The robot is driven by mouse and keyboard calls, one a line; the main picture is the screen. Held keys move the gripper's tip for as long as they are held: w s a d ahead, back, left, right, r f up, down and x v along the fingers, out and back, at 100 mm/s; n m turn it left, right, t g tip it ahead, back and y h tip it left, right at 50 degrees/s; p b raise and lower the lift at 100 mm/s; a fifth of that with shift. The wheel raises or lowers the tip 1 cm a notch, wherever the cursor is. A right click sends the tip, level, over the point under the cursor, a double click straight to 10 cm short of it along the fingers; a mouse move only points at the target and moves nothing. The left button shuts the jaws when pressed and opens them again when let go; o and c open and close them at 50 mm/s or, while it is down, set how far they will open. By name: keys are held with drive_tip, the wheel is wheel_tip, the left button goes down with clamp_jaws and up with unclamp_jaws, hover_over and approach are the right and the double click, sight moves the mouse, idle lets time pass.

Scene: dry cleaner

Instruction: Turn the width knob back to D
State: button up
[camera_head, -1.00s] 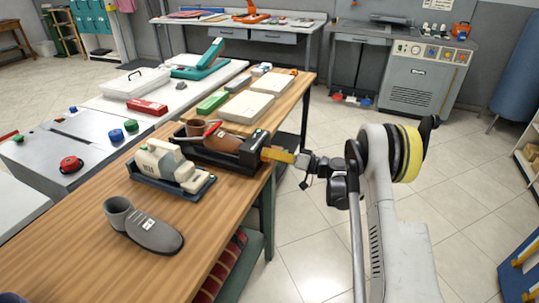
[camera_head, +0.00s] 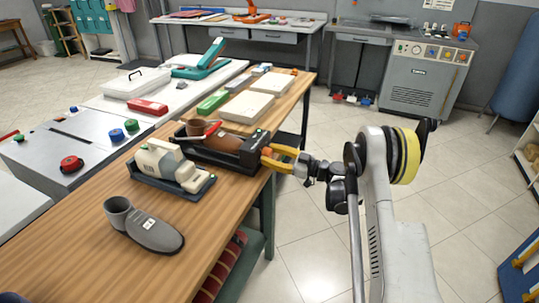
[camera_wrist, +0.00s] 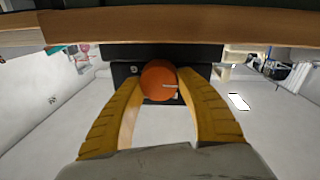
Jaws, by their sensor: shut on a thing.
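The width knob (camera_wrist: 158,80) is a round orange knob on the end of a black shoe stretcher (camera_head: 243,154). A short pale mark on its face points right in the wrist view. No letters can be made out around it. The stretcher stands at the table's right edge with a brown shoe (camera_head: 229,140) on it. My gripper (camera_head: 266,157) reaches in from the right, its yellow fingers at the stretcher's end. In the wrist view my gripper (camera_wrist: 158,84) is shut on the knob, one finger on each side.
A cream device on a dark tray (camera_head: 194,184) and a grey shoe (camera_head: 151,231) stand nearer on the wooden table (camera_head: 60,255). Pale boxes (camera_head: 247,107) lie behind the stretcher. The floor right of the table is open around my arm.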

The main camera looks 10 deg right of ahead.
drive_tip(key=shift+n, duration=1.5)
drive_tip(key=shift+a, duration=0.1)
drive_tip(key=o, duration=1.2)
drive_tip(key=v, duration=1.2)
drive_tip(key=shift+f, duration=0.1)
